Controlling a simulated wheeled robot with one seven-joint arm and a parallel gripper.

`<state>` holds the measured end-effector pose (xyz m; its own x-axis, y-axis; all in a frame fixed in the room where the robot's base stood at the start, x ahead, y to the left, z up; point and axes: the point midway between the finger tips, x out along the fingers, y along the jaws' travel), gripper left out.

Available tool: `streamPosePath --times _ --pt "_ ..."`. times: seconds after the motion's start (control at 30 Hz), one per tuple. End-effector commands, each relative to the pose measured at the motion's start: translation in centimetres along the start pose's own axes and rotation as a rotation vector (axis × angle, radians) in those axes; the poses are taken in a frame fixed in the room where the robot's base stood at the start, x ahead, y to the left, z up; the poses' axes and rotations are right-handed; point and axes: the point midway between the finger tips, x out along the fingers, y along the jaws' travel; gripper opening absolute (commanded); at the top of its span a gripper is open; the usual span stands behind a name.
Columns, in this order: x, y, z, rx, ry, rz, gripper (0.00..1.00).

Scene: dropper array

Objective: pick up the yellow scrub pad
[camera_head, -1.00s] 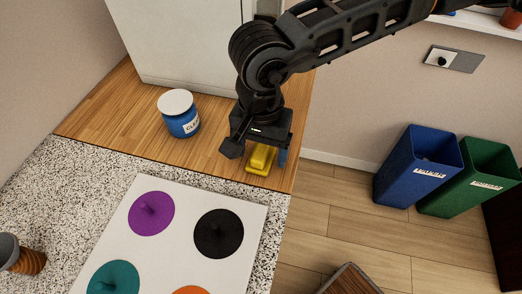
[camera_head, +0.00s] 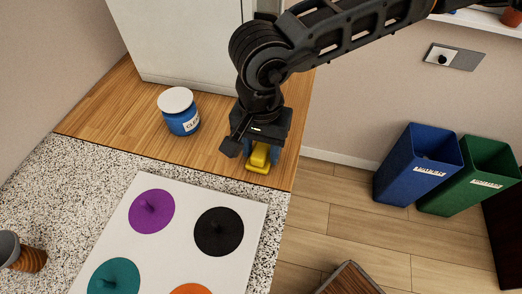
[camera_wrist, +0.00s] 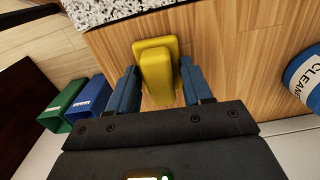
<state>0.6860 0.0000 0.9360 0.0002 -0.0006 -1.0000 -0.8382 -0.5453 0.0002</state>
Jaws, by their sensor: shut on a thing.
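The yellow scrub pad (camera_head: 258,158) is at the right end of the wooden counter, near its edge, in the head view. It has a flat base and a raised grip on top. My gripper (camera_head: 261,154) points down over it, its fingers on both sides of the grip. In the wrist view the pad (camera_wrist: 156,69) lies between the two blue fingers of my gripper (camera_wrist: 157,88), which are shut on it. Whether the pad touches the counter is hard to tell.
A blue cleaner jar (camera_head: 181,115) with a white lid stands left of my gripper; it also shows in the wrist view (camera_wrist: 303,76). A white board (camera_head: 186,228) with coloured knobbed discs lies in front. Blue (camera_head: 415,170) and green (camera_head: 475,180) bins stand on the floor at right.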

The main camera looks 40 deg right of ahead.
Motion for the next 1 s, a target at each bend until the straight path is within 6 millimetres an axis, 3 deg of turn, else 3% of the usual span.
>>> streamPosePath --times 0.27,0.53,1.0 --pt "-0.5 0.0 -0.1 -0.001 0.002 -0.001 0.21" --pt "-3.9 0.0 -0.1 -0.001 0.004 -0.002 0.21" --pt "-9.6 6.6 -7.1 0.005 0.002 0.000 0.21"
